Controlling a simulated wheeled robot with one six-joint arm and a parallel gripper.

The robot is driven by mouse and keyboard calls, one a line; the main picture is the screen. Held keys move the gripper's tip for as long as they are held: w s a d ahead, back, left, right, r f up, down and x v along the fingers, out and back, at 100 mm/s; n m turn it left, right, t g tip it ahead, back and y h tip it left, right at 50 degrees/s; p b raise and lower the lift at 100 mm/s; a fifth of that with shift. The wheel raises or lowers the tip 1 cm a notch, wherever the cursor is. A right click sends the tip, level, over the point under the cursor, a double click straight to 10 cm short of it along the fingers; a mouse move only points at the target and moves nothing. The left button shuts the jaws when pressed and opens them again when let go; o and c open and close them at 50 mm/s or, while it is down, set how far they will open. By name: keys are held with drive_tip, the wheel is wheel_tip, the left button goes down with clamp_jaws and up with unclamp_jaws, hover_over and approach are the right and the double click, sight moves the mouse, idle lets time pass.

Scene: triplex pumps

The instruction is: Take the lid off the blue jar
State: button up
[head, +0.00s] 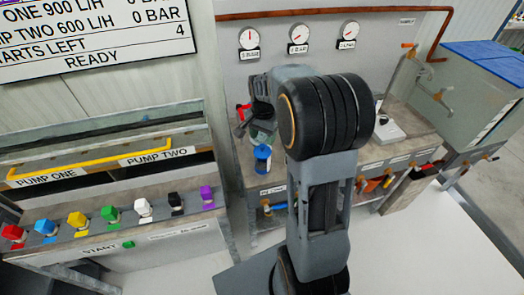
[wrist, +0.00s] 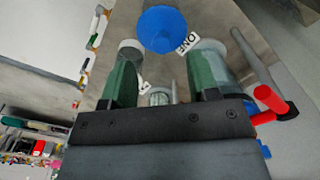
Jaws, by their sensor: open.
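The blue jar (head: 262,158) stands upright on the bench in the head view, with a blue top and a pale band around its body. In the wrist view its round blue lid (wrist: 163,30) shows from above, near the top edge. The lid appears to be on the jar. My gripper (head: 262,132) is above and just behind the jar in the head view, partly hidden by my arm. In the wrist view my gripper (wrist: 168,50) has its two green fingers spread, with nothing held. The lid lies a little beyond the fingertips, apart from them.
A label reading ONE (wrist: 187,42) is beside the jar. A red-ended part (wrist: 268,98) is close to the right of my gripper. Gauges (head: 298,38) are on the panel behind. A row of coloured knobs (head: 110,214) is at left. A white device (head: 385,127) stands right of my arm.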

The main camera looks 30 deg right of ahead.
sight(262, 145)
drive_tip(key=shift+w+f, duration=0.15)
drive_tip(key=shift+f, duration=2)
drive_tip(key=shift+c, duration=0.2)
drive_tip(key=c, duration=1)
drive_tip(key=shift+o, duration=0.2)
drive_tip(key=shift+r, duration=0.15)
